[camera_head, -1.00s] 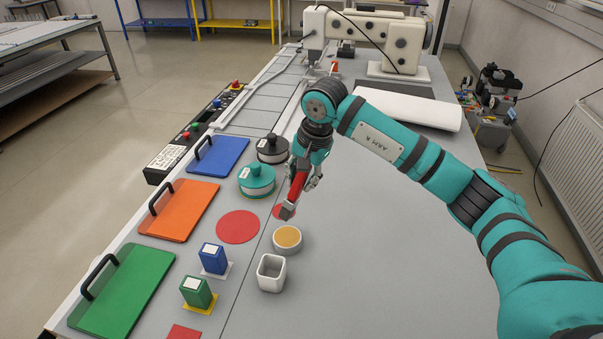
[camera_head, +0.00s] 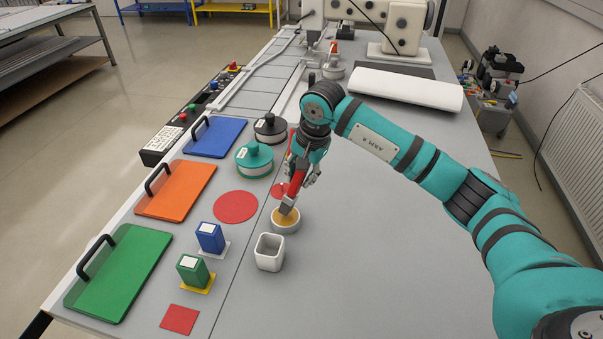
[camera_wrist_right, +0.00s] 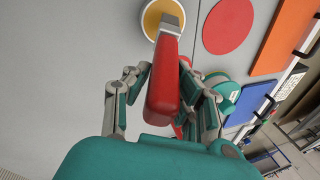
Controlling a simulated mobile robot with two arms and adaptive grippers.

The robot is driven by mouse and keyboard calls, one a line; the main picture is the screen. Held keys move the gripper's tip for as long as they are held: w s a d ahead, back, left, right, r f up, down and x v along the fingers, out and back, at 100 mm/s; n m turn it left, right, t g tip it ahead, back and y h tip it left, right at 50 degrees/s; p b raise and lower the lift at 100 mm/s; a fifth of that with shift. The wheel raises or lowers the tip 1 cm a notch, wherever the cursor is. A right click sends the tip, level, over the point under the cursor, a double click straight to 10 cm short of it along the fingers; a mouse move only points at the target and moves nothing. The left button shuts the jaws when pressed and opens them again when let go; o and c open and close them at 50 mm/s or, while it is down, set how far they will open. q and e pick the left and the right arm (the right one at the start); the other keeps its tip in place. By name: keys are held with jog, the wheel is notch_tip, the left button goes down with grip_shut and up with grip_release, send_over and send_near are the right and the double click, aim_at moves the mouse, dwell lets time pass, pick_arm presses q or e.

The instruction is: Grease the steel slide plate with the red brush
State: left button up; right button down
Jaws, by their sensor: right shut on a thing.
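My right gripper (camera_head: 300,178) is shut on the red brush (camera_wrist_right: 163,92), which points down. The brush's pale tip is at the yellow grease in a round white dish (camera_head: 285,230). In the right wrist view the tip overlaps the dish (camera_wrist_right: 147,27) and its yellow contents. I cannot tell how deep the tip is. I cannot surely single out the steel slide plate; grey metal rails (camera_head: 287,92) run toward the white machine (camera_head: 408,24) at the back. My left gripper is not in view.
A square white cup (camera_head: 269,253) stands just in front of the dish. Blue (camera_head: 216,138), orange (camera_head: 176,190) and green (camera_head: 118,273) handled boards line the left edge. A teal-lidded pot (camera_head: 254,160) stands behind. A white roll (camera_head: 405,87) lies behind my arm. The right front is clear.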

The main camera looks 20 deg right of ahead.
jog(key=shift+f+b, duration=0.5)
dwell(0.8)
jog(key=shift+s+f+b, duration=0.15)
jog(key=shift+b, duration=0.15)
dwell(1.5)
jog(key=shift+r+p, duration=0.4)
jog(key=shift+r, duration=0.4)
jog(key=shift+r+p, duration=1.2)
jog(key=shift+r, duration=1.6)
